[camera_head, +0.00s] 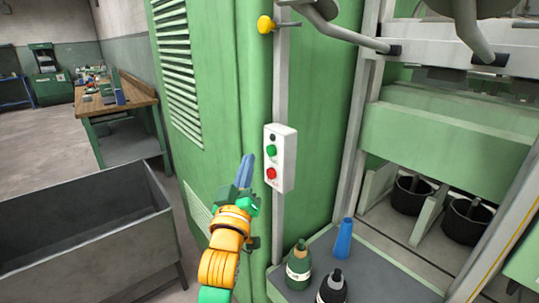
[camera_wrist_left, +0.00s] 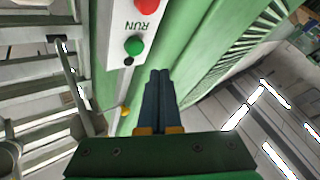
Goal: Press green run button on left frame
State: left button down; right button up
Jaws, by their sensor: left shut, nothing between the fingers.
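A white control box (camera_head: 289,173) is fixed on a grey post at the green machine frame. It carries a green button (camera_head: 272,150), a red button (camera_head: 271,174) below it and a small black one above. My left gripper (camera_head: 246,163) is shut and empty, its blue fingers just left of the box and apart from it in the head view. In the left wrist view the box appears upside down with the word RUN, its green button (camera_wrist_left: 134,46) and red button (camera_wrist_left: 147,6). The gripper's fingers (camera_wrist_left: 158,75) are to the right of the green button there. My right gripper is not in view.
A grey metal bin (camera_head: 85,225) stands at the left. A yellow knob (camera_head: 265,24) sticks out above the box. Metal arms hang at the upper right.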

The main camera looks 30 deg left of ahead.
aim_at(266, 148)
pick_arm(q)
jog(key=shift+w+d, duration=0.25)
jog(key=shift+w, duration=0.4)
jog(key=shift+w+d, duration=0.25)
jog(key=shift+w, duration=0.35)
dwell(1.1)
jog(key=shift+w+d, duration=0.15)
jog(key=shift+w, duration=0.25)
jog(key=shift+w+d, duration=0.2)
jog(key=shift+w, duration=0.25)
dwell(0.6)
dwell(0.4)
jog(key=shift+s+a, duration=0.35)
jog(key=shift+s, duration=0.45)
